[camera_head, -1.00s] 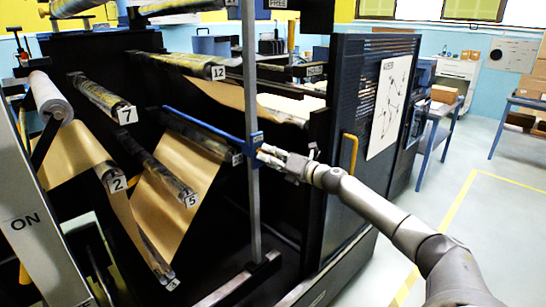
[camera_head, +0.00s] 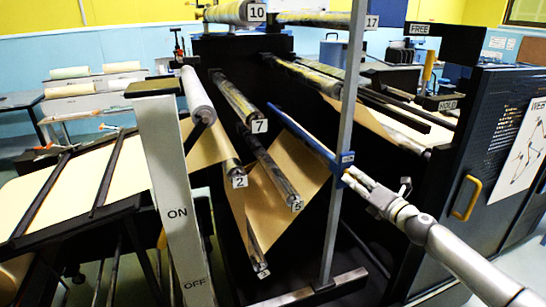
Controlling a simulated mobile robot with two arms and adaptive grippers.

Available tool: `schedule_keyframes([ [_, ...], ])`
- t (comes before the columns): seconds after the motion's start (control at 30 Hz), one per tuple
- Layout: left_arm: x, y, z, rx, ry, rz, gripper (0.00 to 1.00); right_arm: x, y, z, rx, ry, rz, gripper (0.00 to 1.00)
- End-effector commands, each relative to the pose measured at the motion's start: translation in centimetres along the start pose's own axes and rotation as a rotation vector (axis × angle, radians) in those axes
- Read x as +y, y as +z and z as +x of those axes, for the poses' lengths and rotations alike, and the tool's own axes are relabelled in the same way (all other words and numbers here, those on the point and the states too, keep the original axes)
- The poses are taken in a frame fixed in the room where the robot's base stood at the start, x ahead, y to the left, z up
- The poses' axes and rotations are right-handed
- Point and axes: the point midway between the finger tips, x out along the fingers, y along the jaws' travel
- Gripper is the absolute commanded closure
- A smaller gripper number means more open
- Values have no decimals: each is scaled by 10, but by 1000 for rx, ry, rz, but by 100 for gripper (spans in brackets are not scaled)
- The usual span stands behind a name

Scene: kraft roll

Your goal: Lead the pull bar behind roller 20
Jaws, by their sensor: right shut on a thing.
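The pull bar (camera_head: 305,137) is a long blue bar slanting back into the machine, its near end beside the grey upright post (camera_head: 341,150). The brown kraft web (camera_head: 290,172) hangs below it and runs down around the lower roller (camera_head: 258,258), then up past roller 2 (camera_head: 235,172). My right gripper (camera_head: 353,178) is shut on the near end of the pull bar, just right of the post. I cannot read a label 20 on any roller; roller 17 (camera_head: 320,19) and roller 10 (camera_head: 235,12) show at the top. My left gripper is out of view.
Roller 7 (camera_head: 235,98) and roller 5 (camera_head: 270,165) stick out toward me left of the post. A white ON/OFF post (camera_head: 170,180) stands in front at left. The dark cabinet with a yellow handle (camera_head: 466,198) stands close to my right arm.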

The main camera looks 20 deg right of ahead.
Motion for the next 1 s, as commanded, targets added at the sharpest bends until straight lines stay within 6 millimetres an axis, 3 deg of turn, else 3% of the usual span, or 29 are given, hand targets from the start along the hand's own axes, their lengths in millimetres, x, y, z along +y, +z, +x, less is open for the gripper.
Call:
schedule_keyframes([
  [0.03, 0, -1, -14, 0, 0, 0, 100, 15, 1, 1, 2, 6, 1, 98],
  [0.2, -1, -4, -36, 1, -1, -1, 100, 39, -10, 4, 1, 5, 3, 98],
  [1.0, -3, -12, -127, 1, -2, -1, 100, 154, -66, 16, -1, 5, 3, 98],
])
